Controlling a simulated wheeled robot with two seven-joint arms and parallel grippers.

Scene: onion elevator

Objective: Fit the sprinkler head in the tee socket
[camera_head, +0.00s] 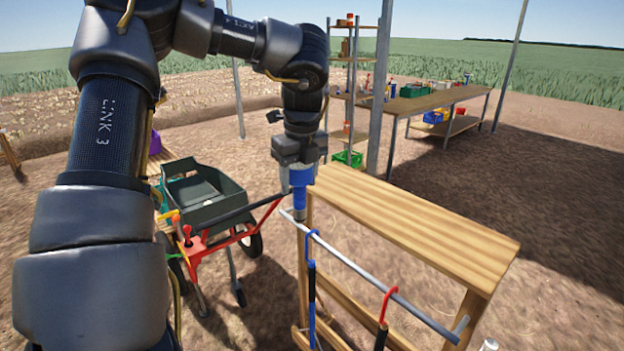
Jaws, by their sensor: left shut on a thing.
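My left gripper (299,160) points down at the middle of the view, above the left end of a wooden stand. It is shut on a blue piece with a grey lower end, which I take for the sprinkler head (299,192). The piece hangs upright, close to the left end of the stand's metal rail; I cannot tell whether they touch. I cannot make out the tee socket. My right gripper is not in view.
The wooden stand (420,222) has a metal rail (360,272) with a blue-handled and a red-handled tool hanging from it. A wheelbarrow (205,195) stands to the left. A long workbench (430,100) and a shelf rack are behind. Open soil lies at right.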

